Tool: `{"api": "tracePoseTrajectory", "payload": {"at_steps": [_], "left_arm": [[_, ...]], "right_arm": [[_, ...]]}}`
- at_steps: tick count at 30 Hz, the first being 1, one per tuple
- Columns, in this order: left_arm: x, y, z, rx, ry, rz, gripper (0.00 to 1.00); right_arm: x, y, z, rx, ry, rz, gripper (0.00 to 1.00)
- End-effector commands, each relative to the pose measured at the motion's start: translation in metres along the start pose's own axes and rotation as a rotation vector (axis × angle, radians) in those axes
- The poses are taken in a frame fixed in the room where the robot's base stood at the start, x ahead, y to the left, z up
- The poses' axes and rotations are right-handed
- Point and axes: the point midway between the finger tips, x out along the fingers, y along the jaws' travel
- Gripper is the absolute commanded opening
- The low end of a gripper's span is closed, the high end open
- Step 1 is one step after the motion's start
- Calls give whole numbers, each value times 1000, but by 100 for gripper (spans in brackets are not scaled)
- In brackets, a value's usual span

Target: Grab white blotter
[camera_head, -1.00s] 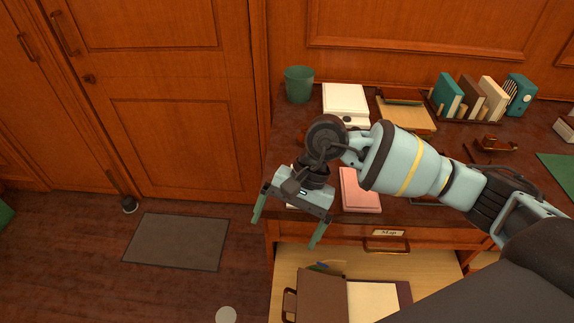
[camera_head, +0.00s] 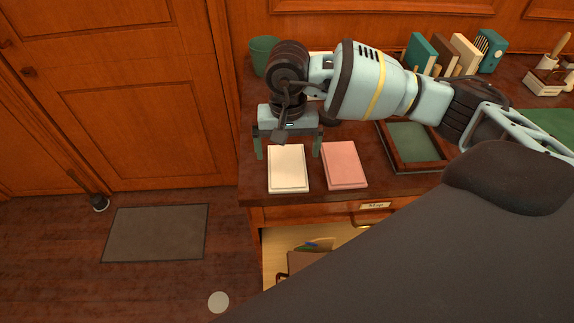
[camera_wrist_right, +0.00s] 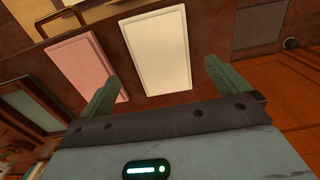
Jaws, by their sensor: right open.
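The white blotter (camera_head: 288,172), a flat cream-white rectangular pad, lies on the dark desk near its front left corner. It also shows in the right wrist view (camera_wrist_right: 158,52), between the two fingers in the picture. My right gripper (camera_head: 288,154) is open and empty, its green fingers pointing down at either side of the blotter's far end. The fingers look apart from the blotter; their exact height above it is hard to tell. My left gripper is not in view.
A pink pad (camera_head: 344,164) lies close to the right of the blotter. A green-lined tray (camera_head: 412,143) is further right. A green cup (camera_head: 262,55) stands at the back left. Below the front edge, an open drawer (camera_head: 330,238) sticks out.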

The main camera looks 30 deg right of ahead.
Motion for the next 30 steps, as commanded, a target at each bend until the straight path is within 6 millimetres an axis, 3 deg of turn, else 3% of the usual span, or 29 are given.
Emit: {"api": "tracePoseTrajectory", "payload": {"at_steps": [12,21,30], "left_arm": [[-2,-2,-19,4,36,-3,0],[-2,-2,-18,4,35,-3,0],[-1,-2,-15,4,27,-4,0]], "right_arm": [[46,0,-3,1,-1,0,100],[52,-1,-3,0,0,0,100],[51,0,-3,0,0,0,63]]}}
